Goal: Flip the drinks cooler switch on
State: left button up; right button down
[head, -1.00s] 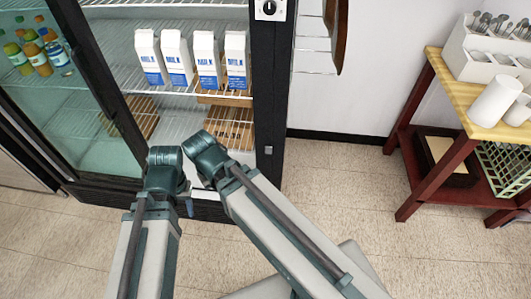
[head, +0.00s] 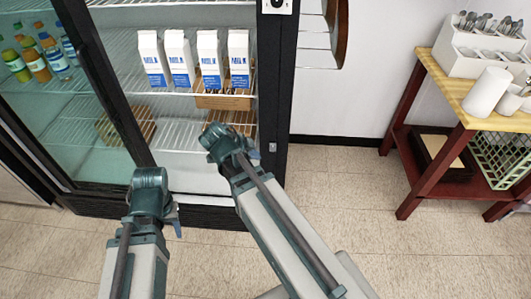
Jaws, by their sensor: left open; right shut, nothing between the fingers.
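The drinks cooler (head: 283,100) is a black-framed fridge with shelves, and its front fills the left and centre of the head view. Its switch (head: 278,4) is a dark round knob on a pale plate, high on the right post and partly cut off by the top edge. Its on or off position cannot be read. My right gripper (head: 214,138) is shut and empty, below and left of the switch and well apart from it. My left gripper (head: 160,198) is open in front of the lower cooler. The fingertips of both are mostly hidden.
White milk cartons (head: 180,62) stand on a cooler shelf, with coloured bottles (head: 38,68) behind glass at left. A wooden side table (head: 446,66) with a cutlery holder (head: 478,50) and white cups stands at right. The floor between is clear.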

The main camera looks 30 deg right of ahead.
jog(key=shift+w+d+r+m, duration=0.15)
jog(key=shift+d+m, duration=0.25)
jog(key=shift+m, duration=0.4)
jog(key=b, duration=0.7)
send_near(275, 148)
jog(key=shift+s+a+f+x, duration=0.1)
jog(key=shift+x, duration=0.85)
jog(key=shift+s+a+f+x, duration=0.1)
jog(key=shift+x, duration=0.8)
jog(key=shift+s+a+f+x, duration=0.1)
jog(key=shift+x, duration=0.85)
jog(key=shift+w+d+r, duration=0.1)
jog(key=shift+w+d+r+p, duration=0.15)
jog(key=shift+w+r+p, duration=0.15)
jog(key=shift+w+p, duration=0.1)
jog(key=shift+s+f+g, duration=0.1)
jog(key=shift+f+g, duration=0.1)
jog(key=shift+g, duration=0.1)
jog(key=shift+r, duration=0.15)
